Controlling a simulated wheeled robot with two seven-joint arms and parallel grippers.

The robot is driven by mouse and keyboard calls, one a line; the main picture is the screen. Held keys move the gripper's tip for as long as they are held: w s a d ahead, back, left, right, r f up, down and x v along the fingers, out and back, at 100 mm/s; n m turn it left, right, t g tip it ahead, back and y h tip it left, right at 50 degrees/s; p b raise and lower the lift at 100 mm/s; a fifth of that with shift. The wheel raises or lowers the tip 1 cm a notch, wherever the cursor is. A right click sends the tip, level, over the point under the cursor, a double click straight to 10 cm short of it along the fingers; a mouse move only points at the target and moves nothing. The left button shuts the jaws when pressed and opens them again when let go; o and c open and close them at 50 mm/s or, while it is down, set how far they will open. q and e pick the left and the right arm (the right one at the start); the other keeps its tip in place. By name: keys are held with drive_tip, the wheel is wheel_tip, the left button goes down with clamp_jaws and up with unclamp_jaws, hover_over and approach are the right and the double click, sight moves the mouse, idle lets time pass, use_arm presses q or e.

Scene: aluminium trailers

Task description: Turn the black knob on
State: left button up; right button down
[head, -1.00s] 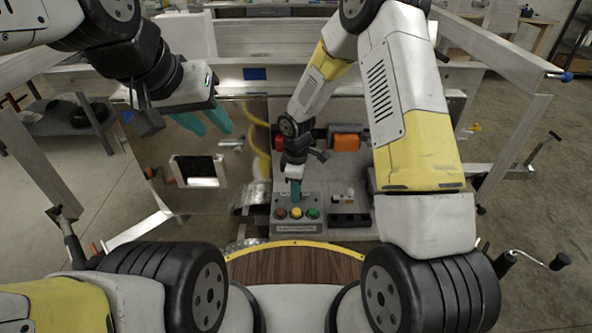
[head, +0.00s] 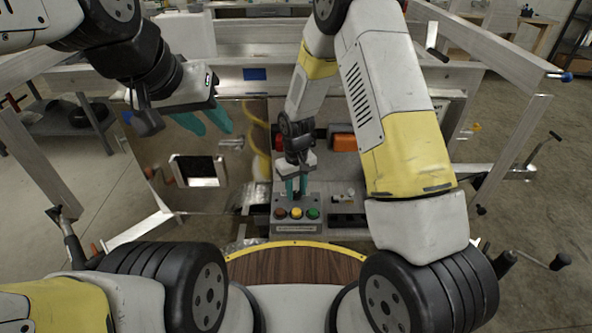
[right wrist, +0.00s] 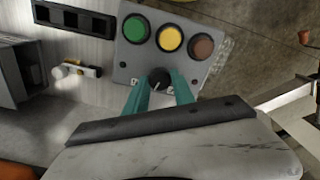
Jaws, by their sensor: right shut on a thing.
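The black knob (right wrist: 159,77) sits on the grey control box (right wrist: 126,66), below the green, yellow and red buttons in the right wrist view. My right gripper (right wrist: 158,92) has its teal fingers on both sides of the knob and is shut on it. In the head view the right gripper (head: 296,187) points down at the box (head: 312,226), and its fingers hide the knob. My left gripper (head: 208,122) is apart from the box at the upper left, its teal fingers spread and empty.
The green (right wrist: 136,28), yellow (right wrist: 169,38) and red (right wrist: 201,46) buttons lie close to the right fingers. A black slotted strip (right wrist: 74,20) and a small white switch (right wrist: 76,70) are beside the box. An orange block (head: 342,142) stands behind.

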sight(296, 193)
drive_tip(key=m, duration=0.5)
drive_tip(key=shift+m, duration=0.3)
idle(0.4)
drive_tip(key=c, duration=1.1)
unclamp_jaws()
drive_tip(key=shift+o, duration=0.2)
drive_tip(key=shift+r, duration=0.1)
wheel_tip(296, 193, up, 8)
drive_tip(key=shift+f, duration=0.2)
